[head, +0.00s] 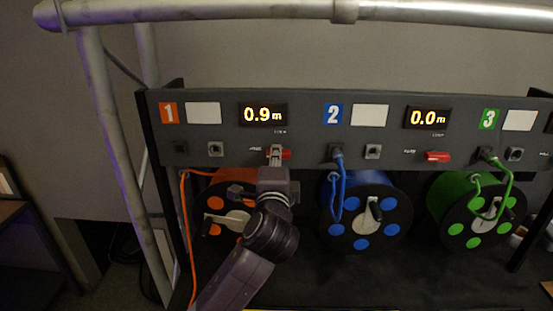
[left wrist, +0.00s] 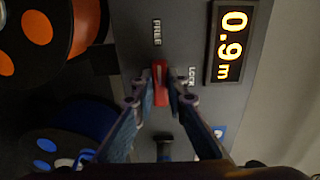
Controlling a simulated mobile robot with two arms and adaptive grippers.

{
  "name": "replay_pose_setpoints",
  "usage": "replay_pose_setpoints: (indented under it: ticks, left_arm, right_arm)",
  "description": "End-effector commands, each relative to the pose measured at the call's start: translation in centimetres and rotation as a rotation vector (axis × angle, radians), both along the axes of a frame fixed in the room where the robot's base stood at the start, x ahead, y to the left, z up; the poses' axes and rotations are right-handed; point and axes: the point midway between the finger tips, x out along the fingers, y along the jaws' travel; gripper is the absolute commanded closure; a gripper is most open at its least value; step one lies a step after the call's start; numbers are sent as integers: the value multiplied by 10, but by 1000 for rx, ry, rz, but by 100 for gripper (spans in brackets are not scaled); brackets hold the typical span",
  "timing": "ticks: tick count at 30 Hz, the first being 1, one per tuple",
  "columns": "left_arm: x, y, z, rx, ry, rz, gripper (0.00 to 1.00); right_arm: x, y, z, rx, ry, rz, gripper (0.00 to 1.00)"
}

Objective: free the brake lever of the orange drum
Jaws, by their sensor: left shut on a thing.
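The orange drum (head: 215,203) hangs under the panel's section 1, partly hidden by my left arm. Its red brake lever (head: 287,154) sits on the panel below the 0.9 m display. My left gripper (head: 276,153) is shut on this lever. In the left wrist view the lever (left wrist: 160,75) shows between the fingertips (left wrist: 160,88). The word FREE stands past its upper end in that picture, and LOCK stands to its right. The lever lies lengthwise toward FREE, with a pale mark on it. My right gripper is not in view.
The grey panel (head: 310,107) also has a blue drum (head: 362,185) and a green drum (head: 455,210) with plugged cables. A second red lever (head: 438,156) sits under the 0.0 m display. An orange cable (head: 189,230) hangs at the left. A truss tube (head: 240,12) crosses above.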

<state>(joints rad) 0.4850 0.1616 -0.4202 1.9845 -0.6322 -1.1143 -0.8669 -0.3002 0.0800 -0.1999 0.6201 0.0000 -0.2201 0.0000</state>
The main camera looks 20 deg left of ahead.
Motion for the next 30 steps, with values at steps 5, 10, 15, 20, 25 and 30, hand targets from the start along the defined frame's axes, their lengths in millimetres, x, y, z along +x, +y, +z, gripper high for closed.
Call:
replay_pose_setpoints:
  ticks: [5,10,15,20,25,30]
  left_arm:
    - [0,1,-1,-12,-2,2,100]
    - [0,1,-1,-13,-2,2,100]
    - [0,0,-1,-12,-1,1,82]
    - [0,0,-1,-11,-1,1,70]
    - [0,0,-1,-11,-2,0,70]
    - [-7,-3,-1,-11,-2,-2,70]
  right_arm:
    - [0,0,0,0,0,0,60]
    - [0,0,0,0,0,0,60]
    - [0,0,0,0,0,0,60]
    - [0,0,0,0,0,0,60]
    - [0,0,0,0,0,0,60]
    - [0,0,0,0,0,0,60]
